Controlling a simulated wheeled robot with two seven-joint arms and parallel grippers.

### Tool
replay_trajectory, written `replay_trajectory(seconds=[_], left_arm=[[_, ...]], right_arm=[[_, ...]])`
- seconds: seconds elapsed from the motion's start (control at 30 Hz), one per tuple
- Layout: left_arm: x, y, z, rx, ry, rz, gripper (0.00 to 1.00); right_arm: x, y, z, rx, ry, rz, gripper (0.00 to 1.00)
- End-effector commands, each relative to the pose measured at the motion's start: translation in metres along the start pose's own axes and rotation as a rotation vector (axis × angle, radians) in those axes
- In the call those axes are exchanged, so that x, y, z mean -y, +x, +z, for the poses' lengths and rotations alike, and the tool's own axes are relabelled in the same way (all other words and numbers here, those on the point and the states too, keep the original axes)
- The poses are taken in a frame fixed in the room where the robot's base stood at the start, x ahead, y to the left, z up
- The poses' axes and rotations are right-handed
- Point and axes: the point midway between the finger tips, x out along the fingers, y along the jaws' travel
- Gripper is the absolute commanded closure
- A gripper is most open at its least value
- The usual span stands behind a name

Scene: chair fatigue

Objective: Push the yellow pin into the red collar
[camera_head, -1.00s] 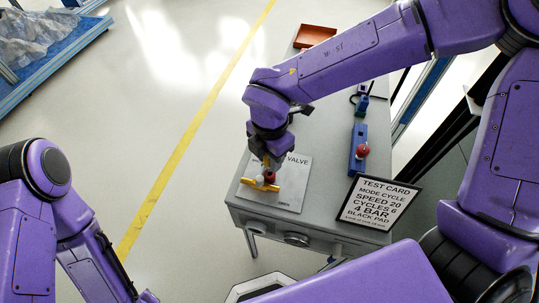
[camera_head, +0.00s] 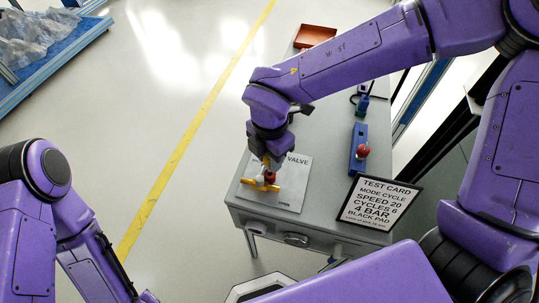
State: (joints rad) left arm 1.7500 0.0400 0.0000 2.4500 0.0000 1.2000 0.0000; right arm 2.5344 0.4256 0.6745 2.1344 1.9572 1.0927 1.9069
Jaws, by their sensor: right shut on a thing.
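The red collar (camera_head: 270,177) stands on a light plate (camera_head: 288,196) lettered "VALVE" at the left of the grey table. A yellow bar (camera_head: 255,184) lies across at the collar, low over the plate. My right gripper (camera_head: 267,161) points down just above the collar and is shut on a small yellow piece, which looks like the yellow pin (camera_head: 266,164). The fingers hide much of it, and I cannot tell how deep it sits in the collar. My left arm is at the lower left; its gripper is cut off or hidden.
A test card (camera_head: 378,203) stands at the table's front right. Behind it is a blue block with a red knob (camera_head: 362,151). A red-orange tray (camera_head: 314,36) sits at the far end. The table's middle is clear.

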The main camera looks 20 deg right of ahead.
Motion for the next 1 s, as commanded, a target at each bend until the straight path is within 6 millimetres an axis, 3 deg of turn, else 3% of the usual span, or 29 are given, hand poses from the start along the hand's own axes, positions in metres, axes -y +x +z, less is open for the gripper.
replay_trajectory(seconds=[1.0], left_arm=[[-0.001, 0.015, 0.006, 0.000, 0.000, 0.000, 1.00]], right_arm=[[0.000, 0.016, 0.000, 0.000, 0.005, 0.001, 0.94]])
